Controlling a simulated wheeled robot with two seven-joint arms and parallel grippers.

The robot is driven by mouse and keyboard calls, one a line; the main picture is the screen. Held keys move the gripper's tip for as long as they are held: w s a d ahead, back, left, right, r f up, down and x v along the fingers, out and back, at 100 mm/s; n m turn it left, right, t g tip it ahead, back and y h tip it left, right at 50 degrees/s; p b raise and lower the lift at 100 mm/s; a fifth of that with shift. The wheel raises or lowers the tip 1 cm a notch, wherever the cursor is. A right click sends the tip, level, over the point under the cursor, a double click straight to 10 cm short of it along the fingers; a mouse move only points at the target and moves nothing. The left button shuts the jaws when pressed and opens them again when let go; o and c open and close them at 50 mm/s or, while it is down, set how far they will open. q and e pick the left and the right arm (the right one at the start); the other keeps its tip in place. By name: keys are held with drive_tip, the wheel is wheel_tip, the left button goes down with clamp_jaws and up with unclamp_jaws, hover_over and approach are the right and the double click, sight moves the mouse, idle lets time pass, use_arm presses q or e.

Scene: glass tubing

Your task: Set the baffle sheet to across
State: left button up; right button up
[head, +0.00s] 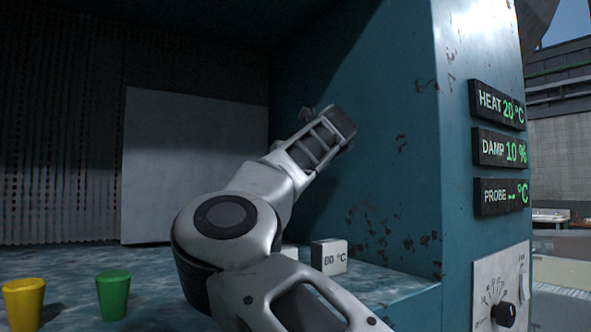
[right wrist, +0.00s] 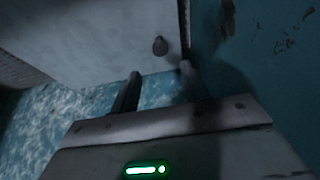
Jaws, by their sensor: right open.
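The baffle sheet (head: 190,165) is a pale grey upright panel at the back of the teal chamber. In the head view its right part is behind my right arm. In the right wrist view the sheet (right wrist: 105,35) fills the upper left, with a small dark round knob (right wrist: 160,46) near its edge by the teal wall. My right gripper (right wrist: 160,70) is open, its two fingers pointing at the sheet on either side of the knob's line. I cannot tell whether they touch it. In the head view the fingertips are mostly hidden by the arm. My left gripper is not in view.
A yellow cup (head: 23,303) and a green cup (head: 113,295) stand on the chamber floor at left. A white block marked in °C (head: 329,257) stands right of my arm. The teal side wall (head: 390,150) is close to the gripper. Readouts (head: 498,150) and a dial (head: 504,314) are outside.

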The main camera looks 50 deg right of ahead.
use_arm(q)
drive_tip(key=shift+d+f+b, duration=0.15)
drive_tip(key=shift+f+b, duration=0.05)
drive_tip(key=shift+b, duration=0.35)
use_arm(e)
drive_tip(key=v, duration=0.8)
drive_tip(key=shift+f, duration=0.1)
use_arm(q)
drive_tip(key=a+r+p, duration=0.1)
drive_tip(key=p, duration=0.2)
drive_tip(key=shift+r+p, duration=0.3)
drive_tip(key=shift+p, duration=0.05)
use_arm(e)
drive_tip(key=x, duration=1.5)
drive_tip(key=shift+w, duration=0.4)
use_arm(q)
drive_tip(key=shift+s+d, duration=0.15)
